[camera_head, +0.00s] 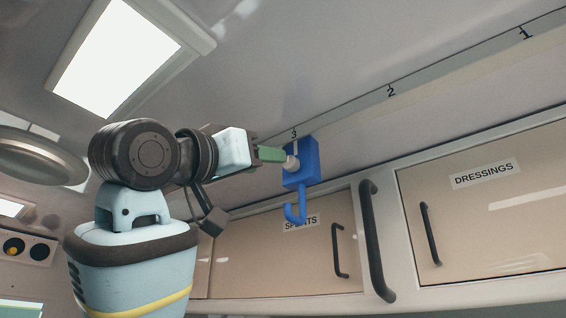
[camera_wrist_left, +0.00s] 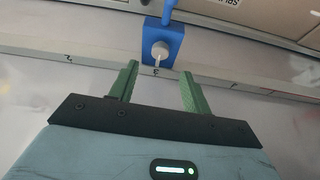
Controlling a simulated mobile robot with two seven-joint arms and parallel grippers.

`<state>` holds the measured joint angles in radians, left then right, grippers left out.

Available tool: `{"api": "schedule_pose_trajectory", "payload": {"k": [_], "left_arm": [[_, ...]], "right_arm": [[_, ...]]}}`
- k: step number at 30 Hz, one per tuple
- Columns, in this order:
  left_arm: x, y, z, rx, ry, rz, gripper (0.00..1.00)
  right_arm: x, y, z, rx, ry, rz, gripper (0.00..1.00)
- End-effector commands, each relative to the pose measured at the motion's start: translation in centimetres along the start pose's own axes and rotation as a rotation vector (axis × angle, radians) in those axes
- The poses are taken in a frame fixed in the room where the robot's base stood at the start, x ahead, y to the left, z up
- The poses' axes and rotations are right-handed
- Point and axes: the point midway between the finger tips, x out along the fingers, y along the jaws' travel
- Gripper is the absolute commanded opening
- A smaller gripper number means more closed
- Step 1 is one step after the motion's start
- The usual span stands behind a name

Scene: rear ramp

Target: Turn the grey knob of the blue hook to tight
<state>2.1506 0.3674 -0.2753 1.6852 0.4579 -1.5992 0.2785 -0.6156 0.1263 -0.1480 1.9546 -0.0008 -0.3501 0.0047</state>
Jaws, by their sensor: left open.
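The blue hook (camera_head: 309,165) is mounted on the ceiling rail by the mark 3, its curved end hanging down. It also shows at the top of the left wrist view (camera_wrist_left: 176,38). Its pale grey knob (camera_head: 291,163) is on the face of the block; in the left wrist view the knob (camera_wrist_left: 160,49) has a thin pale pointer aimed towards the 3. My left gripper (camera_head: 284,155) has its green fingertips close to the knob. In the left wrist view the gripper (camera_wrist_left: 159,73) is open and empty, its fingers apart, with the knob just beyond the tips. My right gripper is not in view.
The numbered rail (camera_head: 440,69) runs along the ceiling edge. Below it are the SPLINTS cabinet (camera_head: 270,262) and the DRESSINGS cabinet (camera_head: 490,225), with a dark vertical grab handle (camera_head: 375,240) between them. A lit ceiling panel (camera_head: 117,55) is at upper left.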

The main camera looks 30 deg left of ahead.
Motion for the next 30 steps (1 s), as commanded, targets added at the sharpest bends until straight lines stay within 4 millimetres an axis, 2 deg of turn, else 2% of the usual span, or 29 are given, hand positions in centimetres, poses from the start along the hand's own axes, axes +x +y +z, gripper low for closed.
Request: {"api": "schedule_pose_trajectory", "payload": {"k": [9,15,26,27,30], "left_arm": [[4.6,0.0,0.0,-0.001,-0.001,-0.001,0.48],[6.5,0.1,-0.1,0.000,0.001,0.001,0.48],[7.1,0.0,0.0,0.000,0.001,0.000,0.48],[7.1,0.0,0.0,0.000,0.001,0.000,0.47],[7.1,0.0,0.0,0.000,0.001,0.000,0.34]], "right_arm": [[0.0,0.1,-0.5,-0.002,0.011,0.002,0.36],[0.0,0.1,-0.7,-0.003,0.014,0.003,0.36],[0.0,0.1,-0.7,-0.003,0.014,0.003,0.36],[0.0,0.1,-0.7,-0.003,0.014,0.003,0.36],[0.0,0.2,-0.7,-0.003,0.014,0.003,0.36]]}}
